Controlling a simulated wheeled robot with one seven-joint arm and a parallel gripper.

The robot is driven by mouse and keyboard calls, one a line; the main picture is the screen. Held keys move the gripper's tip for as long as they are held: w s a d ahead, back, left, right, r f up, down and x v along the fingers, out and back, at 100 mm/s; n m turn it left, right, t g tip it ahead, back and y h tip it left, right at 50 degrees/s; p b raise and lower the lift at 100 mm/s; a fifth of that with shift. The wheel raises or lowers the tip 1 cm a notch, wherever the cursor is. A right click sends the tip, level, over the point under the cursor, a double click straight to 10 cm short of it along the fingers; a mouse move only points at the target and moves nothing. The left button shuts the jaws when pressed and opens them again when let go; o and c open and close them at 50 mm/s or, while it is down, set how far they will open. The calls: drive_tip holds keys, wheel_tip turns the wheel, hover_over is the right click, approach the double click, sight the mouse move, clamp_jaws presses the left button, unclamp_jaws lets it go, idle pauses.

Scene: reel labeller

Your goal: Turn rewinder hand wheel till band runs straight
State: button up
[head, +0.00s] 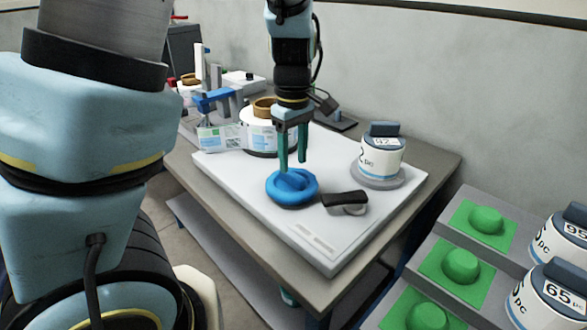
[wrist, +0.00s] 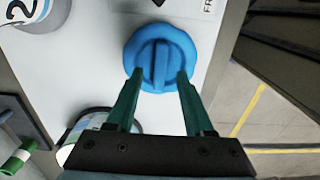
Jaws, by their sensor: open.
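The blue hand wheel (head: 292,187) is a round knob with a raised grip bar, on the white machine top (head: 330,245). In the wrist view the wheel (wrist: 178,45) has its bar upright in the picture. My gripper (head: 292,166) points down just above the wheel, with its green fingers apart. In the wrist view my gripper (wrist: 159,72) has one fingertip on each side of the bar's lower end; I cannot tell whether they touch the wheel. The label band (head: 220,138) runs at the back left by a white reel (head: 257,132) with a brown core. Its straightness is unclear.
A black-handled lever (head: 345,198) stands close right of the wheel. A white canister marked 92 (head: 382,155) sits behind it on a grey disc. A rack (head: 462,285) with green domes and white canisters stands at the right. The machine top's front is clear.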

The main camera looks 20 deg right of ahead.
sight(293, 174)
drive_tip(key=shift+f, duration=1.75)
clamp_jaws()
